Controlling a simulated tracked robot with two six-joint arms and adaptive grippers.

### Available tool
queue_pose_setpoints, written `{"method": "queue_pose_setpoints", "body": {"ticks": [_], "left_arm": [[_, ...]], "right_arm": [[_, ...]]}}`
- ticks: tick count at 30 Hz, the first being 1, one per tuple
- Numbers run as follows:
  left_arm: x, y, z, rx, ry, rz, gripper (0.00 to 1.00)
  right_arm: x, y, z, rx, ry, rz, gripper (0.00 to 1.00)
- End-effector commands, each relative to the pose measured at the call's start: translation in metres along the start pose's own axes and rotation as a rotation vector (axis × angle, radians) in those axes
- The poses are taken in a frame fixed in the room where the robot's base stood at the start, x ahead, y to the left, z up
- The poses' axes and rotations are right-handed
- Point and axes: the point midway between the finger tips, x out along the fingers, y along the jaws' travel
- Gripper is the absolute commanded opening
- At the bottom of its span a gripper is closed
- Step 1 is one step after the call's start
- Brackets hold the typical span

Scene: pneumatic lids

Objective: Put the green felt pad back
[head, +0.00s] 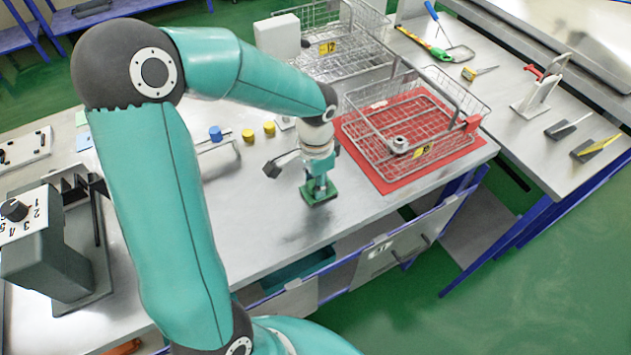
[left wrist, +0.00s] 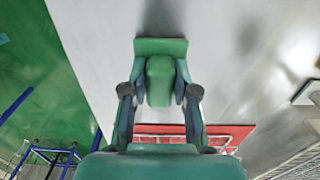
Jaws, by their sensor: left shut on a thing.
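The green felt pad (head: 320,196) is a flat green piece with a green block-shaped grip on top. My left gripper (head: 317,180) is shut on the grip, pointing down over the front part of the steel table, with the pad below the fingers. In the left wrist view the pad (left wrist: 161,46) shows beyond the fingertips and my left gripper (left wrist: 160,92) has one finger on each side of the grip. Dark shadows fall on the table near the pad; I cannot tell how far it is above the surface. My right gripper is not in view.
A wire basket (head: 443,148) stands on a red mat (head: 385,182) right of the pad. Another basket (head: 345,68) is behind. Blue (head: 215,133) and yellow caps (head: 248,135) stand left of my gripper. A dial device (head: 45,245) is at far left.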

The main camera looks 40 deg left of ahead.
Motion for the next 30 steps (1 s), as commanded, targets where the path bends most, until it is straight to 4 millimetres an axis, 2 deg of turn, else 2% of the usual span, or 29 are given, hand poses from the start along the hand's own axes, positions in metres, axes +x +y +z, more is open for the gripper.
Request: {"method": "queue_pose_setpoints", "body": {"ticks": [1, 2, 6, 14, 19, 23, 30], "left_arm": [[0.003, 0.0, 0.0, 0.0, 0.0, 0.0, 0.0], [0.001, 0.0, 0.0, 0.0, 0.0, 0.0, 0.33], [0.001, 0.0, 0.0, 0.0, 0.0, 0.0, 0.53], [0.001, 0.0, 0.0, 0.0, 0.0, 0.0, 0.53], [-0.007, -0.001, -0.001, 0.0, 0.002, -0.002, 0.53], [-0.025, -0.001, -0.001, -0.001, 0.004, -0.003, 0.53], [-0.075, -0.001, -0.001, 0.0, 0.006, -0.004, 0.53]], "right_arm": [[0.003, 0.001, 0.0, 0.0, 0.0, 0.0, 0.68], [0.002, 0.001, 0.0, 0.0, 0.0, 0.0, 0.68], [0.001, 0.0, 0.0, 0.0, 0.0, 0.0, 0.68], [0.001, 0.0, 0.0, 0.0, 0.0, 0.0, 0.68], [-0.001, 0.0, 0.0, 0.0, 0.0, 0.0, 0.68], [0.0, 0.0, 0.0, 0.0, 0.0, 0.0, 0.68], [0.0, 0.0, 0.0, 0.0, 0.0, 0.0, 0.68]]}}
